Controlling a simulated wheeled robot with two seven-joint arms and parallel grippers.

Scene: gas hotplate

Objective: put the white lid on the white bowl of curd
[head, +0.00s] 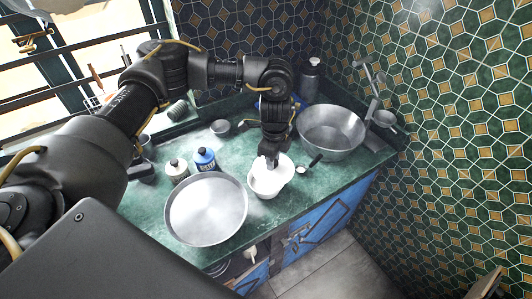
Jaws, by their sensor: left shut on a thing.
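The white bowl (265,187) stands on the green counter, in front of the steel basin and to the right of the large round pan. A white rounded piece, which looks like the white lid (286,167), shows at the bowl's upper right. My left gripper (271,162) points down over the bowl and is shut on the lid. The lid overlaps the bowl in this view, and I cannot tell whether it touches the rim. The curd cannot be made out. My right gripper is not in view.
A large pan (206,208) lies left of the bowl. A blue-capped bottle (205,160) and a white-capped jar (177,170) stand behind it. A small black-handled ladle (302,169) lies close to the bowl's right. A steel basin (331,130) is at the right.

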